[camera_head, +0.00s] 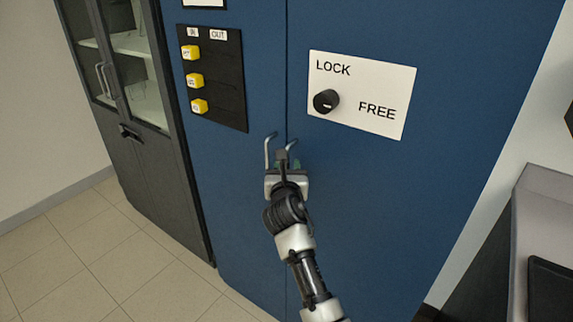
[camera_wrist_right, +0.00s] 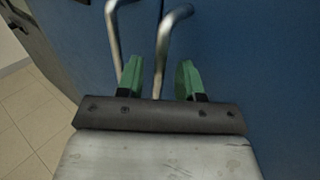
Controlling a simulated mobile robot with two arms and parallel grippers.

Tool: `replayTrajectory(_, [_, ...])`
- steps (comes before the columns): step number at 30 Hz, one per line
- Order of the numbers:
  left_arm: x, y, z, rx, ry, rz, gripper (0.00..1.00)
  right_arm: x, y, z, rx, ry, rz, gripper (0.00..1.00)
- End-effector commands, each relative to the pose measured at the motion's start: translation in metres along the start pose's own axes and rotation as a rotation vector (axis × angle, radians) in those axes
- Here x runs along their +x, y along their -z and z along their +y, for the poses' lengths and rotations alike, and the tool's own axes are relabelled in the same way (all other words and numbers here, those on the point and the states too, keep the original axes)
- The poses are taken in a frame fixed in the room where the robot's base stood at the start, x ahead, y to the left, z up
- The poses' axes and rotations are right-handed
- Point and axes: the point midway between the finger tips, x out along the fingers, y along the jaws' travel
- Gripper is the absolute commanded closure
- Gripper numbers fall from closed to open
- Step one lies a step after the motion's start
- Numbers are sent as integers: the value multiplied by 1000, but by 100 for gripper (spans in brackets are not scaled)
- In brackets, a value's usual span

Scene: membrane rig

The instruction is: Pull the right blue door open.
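The right blue door (camera_head: 400,210) stands shut, flush with the left blue door (camera_head: 230,165) along a vertical seam. Its bent metal handle (camera_head: 292,145) sits just right of the seam; it also shows in the right wrist view (camera_wrist_right: 163,40). My right gripper (camera_head: 284,165) is at the handles. In the wrist view its green fingers (camera_wrist_right: 158,80) are apart, with the right handle's bar between them, closer to the left finger. The left door's handle (camera_wrist_right: 112,35) passes outside the left finger. Whether either finger touches metal is unclear. My left gripper is out of view.
A white LOCK/FREE plate (camera_head: 385,85) with a black knob (camera_head: 325,101) is on the right door. A black panel with yellow blocks (camera_head: 215,85) is on the left door. A dark glass cabinet (camera_head: 125,75) stands left, a grey counter (camera_head: 540,190) right. Floor is clear at lower left.

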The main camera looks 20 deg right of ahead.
Motion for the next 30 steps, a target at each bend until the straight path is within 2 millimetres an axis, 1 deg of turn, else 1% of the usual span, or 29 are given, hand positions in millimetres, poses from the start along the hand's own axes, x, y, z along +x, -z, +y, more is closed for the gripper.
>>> replayTrajectory(1, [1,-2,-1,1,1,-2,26,6,0,0,0,0,1,64])
replayTrajectory(3, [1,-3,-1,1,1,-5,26,12,0,0,0,0,0,64])
replayTrajectory(6, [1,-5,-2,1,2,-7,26,16,0,0,1,0,0,64])
replayTrajectory(15, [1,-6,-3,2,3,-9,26,18,0,0,1,-1,1,64])
replayTrajectory(22, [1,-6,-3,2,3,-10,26,18,0,0,1,-1,1,99])
replayTrajectory(23, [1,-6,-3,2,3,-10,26,18,0,0,1,-1,1,100])
replayTrajectory(30, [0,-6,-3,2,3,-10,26,17,0,0,1,-1,1,100])
